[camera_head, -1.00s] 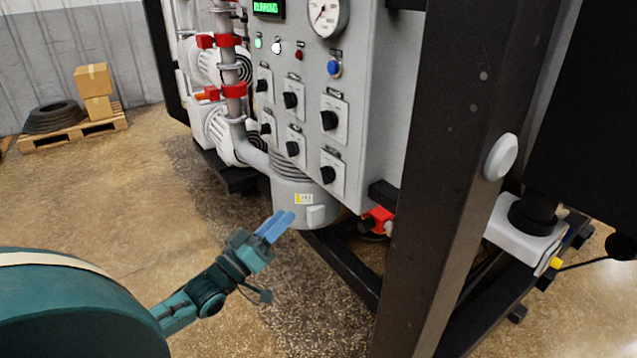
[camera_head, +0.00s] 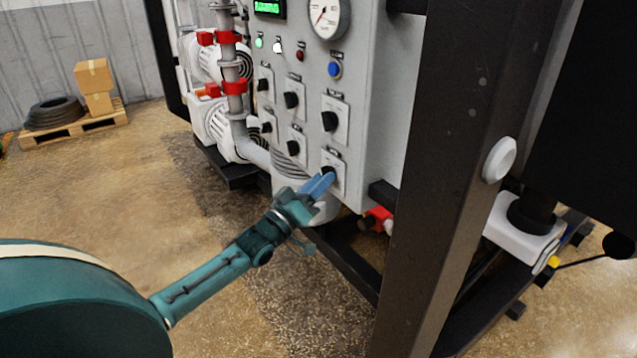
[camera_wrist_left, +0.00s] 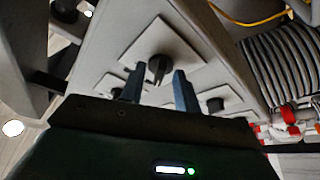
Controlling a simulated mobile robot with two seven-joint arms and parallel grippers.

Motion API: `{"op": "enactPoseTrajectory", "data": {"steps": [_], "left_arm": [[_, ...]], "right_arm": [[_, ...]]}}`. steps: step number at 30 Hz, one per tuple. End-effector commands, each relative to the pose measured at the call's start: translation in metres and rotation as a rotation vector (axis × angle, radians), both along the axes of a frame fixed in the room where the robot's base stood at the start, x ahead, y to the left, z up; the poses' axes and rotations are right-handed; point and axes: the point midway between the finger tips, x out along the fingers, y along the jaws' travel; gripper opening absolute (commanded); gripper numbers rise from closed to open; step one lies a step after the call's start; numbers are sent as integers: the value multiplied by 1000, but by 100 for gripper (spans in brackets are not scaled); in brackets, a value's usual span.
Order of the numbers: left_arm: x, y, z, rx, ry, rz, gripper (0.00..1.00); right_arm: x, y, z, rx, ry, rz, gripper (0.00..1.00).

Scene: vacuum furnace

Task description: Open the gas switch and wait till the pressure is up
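The grey control panel (camera_head: 380,100) carries several black rotary switches on white plates; their labels are too small to read, so I cannot tell which is the gas switch. My left gripper (camera_head: 322,184) is at the lower right switch (camera_head: 340,172), its blue fingers partly over the knob. In the left wrist view the fingers (camera_wrist_left: 158,84) are apart, with a black knob (camera_wrist_left: 159,66) between and just beyond them; I cannot tell whether they touch it. The round pressure gauge (camera_head: 328,18) is at the top, its needle pointing lower left. My right gripper is not visible.
A black frame post (camera_head: 440,180) stands right of the panel. Left of it are grey pipes with red clamps (camera_head: 234,88) and white pumps (camera_head: 215,125). A pallet with boxes (camera_head: 95,85) is far left.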

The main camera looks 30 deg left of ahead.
Motion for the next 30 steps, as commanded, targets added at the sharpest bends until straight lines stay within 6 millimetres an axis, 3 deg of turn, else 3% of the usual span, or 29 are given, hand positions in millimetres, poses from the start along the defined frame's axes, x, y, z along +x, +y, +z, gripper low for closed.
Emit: {"op": "enactPoseTrajectory", "data": {"steps": [2, 14, 30], "left_arm": [[0, 0, 0, 0, 0, 0, 32], [0, 0, 0, 0, 0, 0, 0], [0, 1, -3, 71, -28, 1, 0]], "right_arm": [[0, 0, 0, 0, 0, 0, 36], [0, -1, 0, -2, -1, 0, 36], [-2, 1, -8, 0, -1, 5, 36]]}}
